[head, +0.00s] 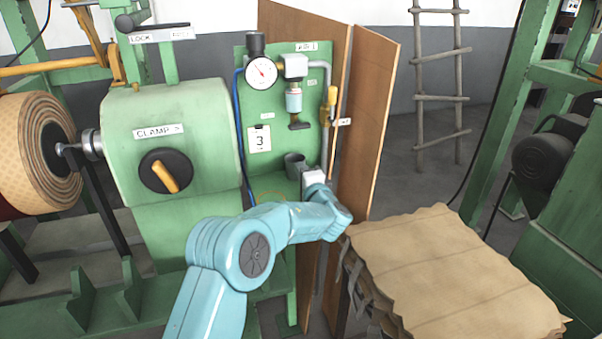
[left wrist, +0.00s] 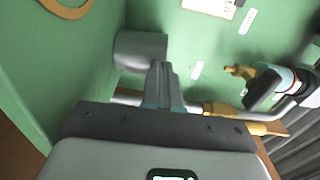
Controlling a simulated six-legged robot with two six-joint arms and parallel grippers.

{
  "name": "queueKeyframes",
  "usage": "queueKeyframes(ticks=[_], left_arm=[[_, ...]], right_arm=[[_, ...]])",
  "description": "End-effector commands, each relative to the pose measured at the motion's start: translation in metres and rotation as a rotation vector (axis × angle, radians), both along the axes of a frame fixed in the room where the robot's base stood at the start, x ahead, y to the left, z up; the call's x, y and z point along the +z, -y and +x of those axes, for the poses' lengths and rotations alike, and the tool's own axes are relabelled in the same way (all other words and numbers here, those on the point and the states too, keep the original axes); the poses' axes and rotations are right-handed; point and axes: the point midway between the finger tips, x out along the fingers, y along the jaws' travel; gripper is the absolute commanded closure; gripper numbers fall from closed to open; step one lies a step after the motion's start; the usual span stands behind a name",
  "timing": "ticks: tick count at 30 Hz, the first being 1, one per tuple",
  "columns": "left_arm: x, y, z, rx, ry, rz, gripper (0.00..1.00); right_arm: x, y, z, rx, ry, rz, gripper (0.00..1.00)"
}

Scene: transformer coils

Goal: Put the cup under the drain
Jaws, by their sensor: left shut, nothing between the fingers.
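The cup (head: 294,162) is a small dark grey cylinder against the green panel, low on it. It also shows in the left wrist view (left wrist: 138,50). The drain (head: 299,125) is the dark piece under the clear-bowled filter, above the cup in the head view. In the left wrist view the drain (left wrist: 262,90) lies to the right of the cup. My left gripper (head: 308,170) is beside the cup. Its fingers (left wrist: 164,74) are together and empty, overlapping the cup's edge in the wrist view; I cannot tell whether they touch it. My right gripper is not in view.
A pressure gauge (head: 261,72), pipes and a yellow-handled valve (head: 330,98) crowd the panel. A wooden board (head: 362,110) stands right of it. The green clamp machine (head: 165,130) is on the left. A stack of brown sheets (head: 450,260) lies at front right.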

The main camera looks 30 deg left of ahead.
Motion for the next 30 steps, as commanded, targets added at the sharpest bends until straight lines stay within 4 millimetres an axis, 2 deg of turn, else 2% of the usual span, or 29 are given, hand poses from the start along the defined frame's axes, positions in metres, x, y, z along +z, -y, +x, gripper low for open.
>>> queueKeyframes(ticks=[5, 12, 16, 30], left_arm=[[-0.001, 0.008, -0.007, -0.001, -0.001, 0.001, 1.00], [-0.002, 0.043, -0.034, -0.003, -0.001, 0.001, 1.00], [-0.001, 0.055, -0.044, -0.002, -0.001, 0.001, 1.00], [0.000, 0.059, -0.048, 0.000, -0.001, 0.001, 1.00]], right_arm=[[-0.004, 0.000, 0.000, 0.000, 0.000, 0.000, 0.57], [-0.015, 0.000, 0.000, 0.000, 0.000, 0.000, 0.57], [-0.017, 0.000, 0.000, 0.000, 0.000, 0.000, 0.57], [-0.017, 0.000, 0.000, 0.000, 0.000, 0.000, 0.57]])
